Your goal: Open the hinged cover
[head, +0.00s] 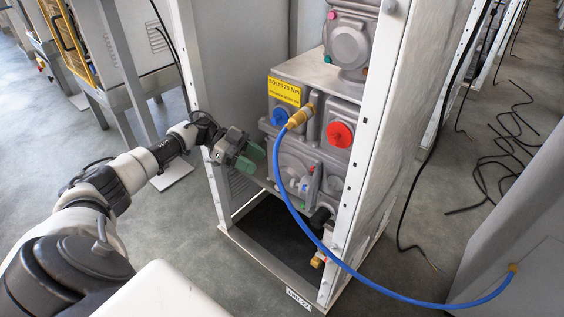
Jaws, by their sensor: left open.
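The dispenser unit, a grey cast housing (292,160), sits inside an upright white frame (362,150). Its front has a blue round cap (280,117), a red round cap (340,134) and a yellow label (285,91). I cannot tell for certain which part is the hinged cover. My left gripper (252,158) reaches in from the left, with green finger pads. It is open and empty, just left of the lower housing, and I cannot tell if it touches it. My right gripper is not in view.
A blue hose (335,262) runs from a brass fitting (301,116) across the frame's front to a grey cabinet (525,265) at right. Black cables (510,150) lie on the floor at right. Another machine (110,50) stands at back left.

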